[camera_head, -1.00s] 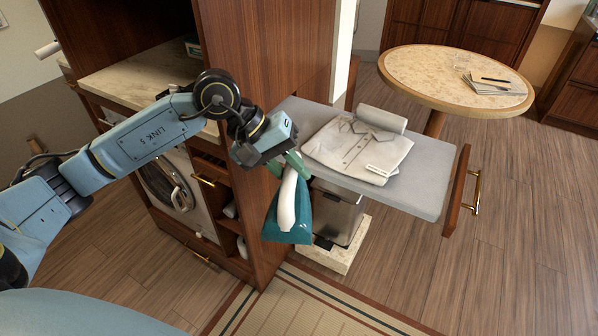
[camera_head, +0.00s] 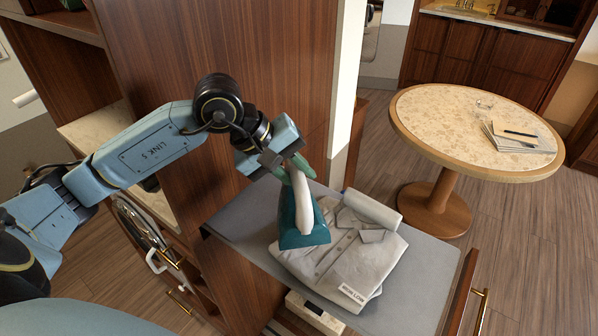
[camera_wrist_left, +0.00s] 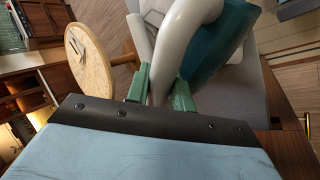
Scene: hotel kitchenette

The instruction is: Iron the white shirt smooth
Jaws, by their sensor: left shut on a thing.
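The white shirt (camera_head: 350,250) lies folded on the grey pull-out ironing board (camera_head: 410,280), its collar toward the back and a small printed label at its front edge. My left gripper (camera_head: 288,167) is shut on the white handle of a teal iron (camera_head: 302,234). The iron hangs tilted over the shirt's left part and hides some of it; I cannot tell whether it touches the cloth. In the left wrist view the green fingers (camera_wrist_left: 160,90) close around the handle, beside the teal iron body (camera_wrist_left: 222,50). My right gripper is not in view.
A tall wooden cabinet (camera_head: 240,90) stands close behind and left of my arm. A round stone-topped table (camera_head: 440,115) with papers and a pen (camera_head: 520,138) is at the back right. A brass drawer handle (camera_head: 480,312) sits at the board's right end. Open floor lies beyond.

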